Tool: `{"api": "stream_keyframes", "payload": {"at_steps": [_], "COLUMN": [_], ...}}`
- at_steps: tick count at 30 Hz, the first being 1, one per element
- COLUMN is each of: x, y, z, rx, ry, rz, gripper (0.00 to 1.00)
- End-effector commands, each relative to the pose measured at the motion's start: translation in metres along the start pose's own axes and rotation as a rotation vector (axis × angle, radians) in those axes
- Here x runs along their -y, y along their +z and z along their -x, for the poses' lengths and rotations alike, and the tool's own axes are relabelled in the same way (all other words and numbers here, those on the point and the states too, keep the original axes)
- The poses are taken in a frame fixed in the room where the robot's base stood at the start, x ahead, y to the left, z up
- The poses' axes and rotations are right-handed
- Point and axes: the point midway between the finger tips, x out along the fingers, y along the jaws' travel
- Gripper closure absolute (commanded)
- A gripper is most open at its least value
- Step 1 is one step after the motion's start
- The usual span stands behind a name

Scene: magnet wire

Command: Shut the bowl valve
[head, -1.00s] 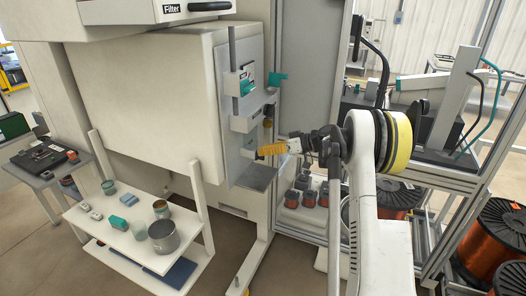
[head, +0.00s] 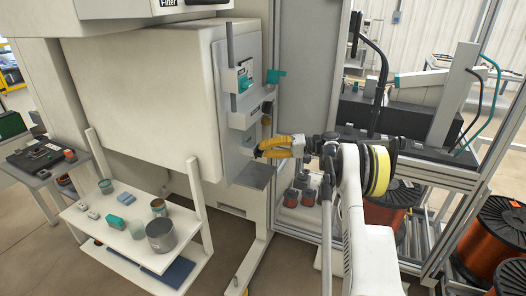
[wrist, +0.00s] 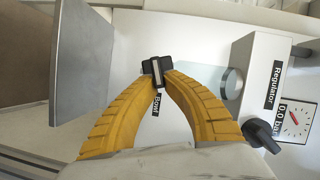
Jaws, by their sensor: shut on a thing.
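The bowl valve's handle (wrist: 158,70) is a small black lever with a pale stripe, above the "Bowl" label in the wrist view. My gripper (wrist: 162,78) has its two yellow ribbed fingers curved in, with their tips against both sides of the handle, shut on it. In the head view my gripper (head: 259,149) reaches left to the front of the grey panel (head: 230,110). The handle is hidden behind the fingers there, and the valve's inside does not show.
Close right in the wrist view are a box labelled "Regulator" (wrist: 262,75), a dark knob (wrist: 262,136) and a gauge (wrist: 297,122) labelled 0.0 bar. A grey plate (wrist: 85,55) stands on the left. In the head view a shelf (head: 85,228) with cans stands lower left.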

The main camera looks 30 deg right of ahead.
Motion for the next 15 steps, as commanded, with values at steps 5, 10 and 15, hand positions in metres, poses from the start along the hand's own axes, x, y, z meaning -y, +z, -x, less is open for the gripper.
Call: {"api": "stream_keyframes", "payload": {"at_steps": [5, 10, 15], "x": [-0.0042, -0.0056, -0.0058], "y": [0.0009, 0.0010, 0.0011], "z": [-0.0008, -0.0010, -0.0011], "rx": [0.001, 0.001, 0.001], "ry": [-0.052, -0.089, -0.113], "rz": [-0.124, -0.215, -0.273], "gripper": [1.00, 1.00, 1.00]}}
